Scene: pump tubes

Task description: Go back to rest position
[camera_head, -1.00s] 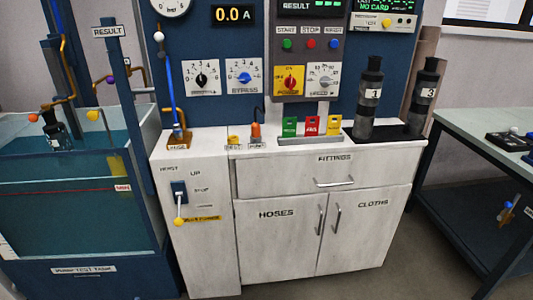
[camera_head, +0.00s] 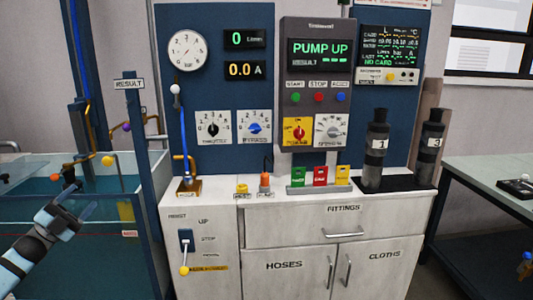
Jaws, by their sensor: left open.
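My left gripper (camera_head: 79,201) is at the left side of the head view, in front of the water tank (camera_head: 140,208). Its fingers are open and I see nothing between them. My right gripper is not in the picture. The pump-up screen (camera_head: 319,47) on the control panel is lit. Two dark pump tubes, marked 1 (camera_head: 376,150) and 3 (camera_head: 428,148), stand upright on the right end of the cabinet top.
A white cabinet (camera_head: 300,232) with a fittings drawer fills the middle. Green, red and yellow cards (camera_head: 320,176) stand in a holder on it. A hoist switch (camera_head: 186,240) is on its front. A side table (camera_head: 490,182) stands at the right.

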